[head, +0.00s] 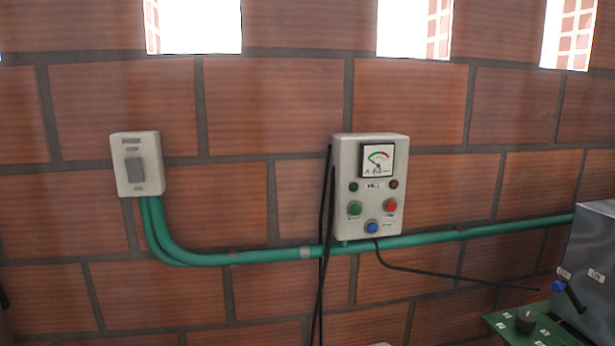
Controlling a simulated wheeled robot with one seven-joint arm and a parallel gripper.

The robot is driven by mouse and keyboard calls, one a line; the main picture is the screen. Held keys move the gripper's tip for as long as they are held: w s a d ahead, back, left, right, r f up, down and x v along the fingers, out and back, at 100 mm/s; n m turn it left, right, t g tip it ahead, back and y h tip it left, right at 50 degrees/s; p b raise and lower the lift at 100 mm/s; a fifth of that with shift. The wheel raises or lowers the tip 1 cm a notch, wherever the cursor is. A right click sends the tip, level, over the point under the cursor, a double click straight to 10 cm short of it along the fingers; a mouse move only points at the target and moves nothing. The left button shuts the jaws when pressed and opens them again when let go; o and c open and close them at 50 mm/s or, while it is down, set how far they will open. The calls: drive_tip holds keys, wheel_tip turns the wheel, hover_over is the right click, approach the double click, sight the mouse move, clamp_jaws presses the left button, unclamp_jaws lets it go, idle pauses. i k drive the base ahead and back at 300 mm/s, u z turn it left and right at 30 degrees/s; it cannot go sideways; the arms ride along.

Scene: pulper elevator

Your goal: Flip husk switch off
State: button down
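A pale switch box (125,180) is mounted on the brick wall at the left in the head view. It carries a grey rocker switch (135,170) with small dark labels above it. The labels are too small to read, so I cannot tell whether this is the husk switch or which way it is set. A grey control box (345,190) is on the wall in the middle. It has a dial gauge (377,160), a green button (354,208), a red button (390,205) and a blue button (372,227). My gripper is not in view.
A green conduit (270,257) runs along the wall below both boxes. Black cables (324,240) hang by the control box.

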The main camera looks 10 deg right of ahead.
sight(133, 165)
drive_tip(key=u, duration=0.4)
drive_tip(key=i, duration=0.45)
drive_tip(key=u, duration=1.5)
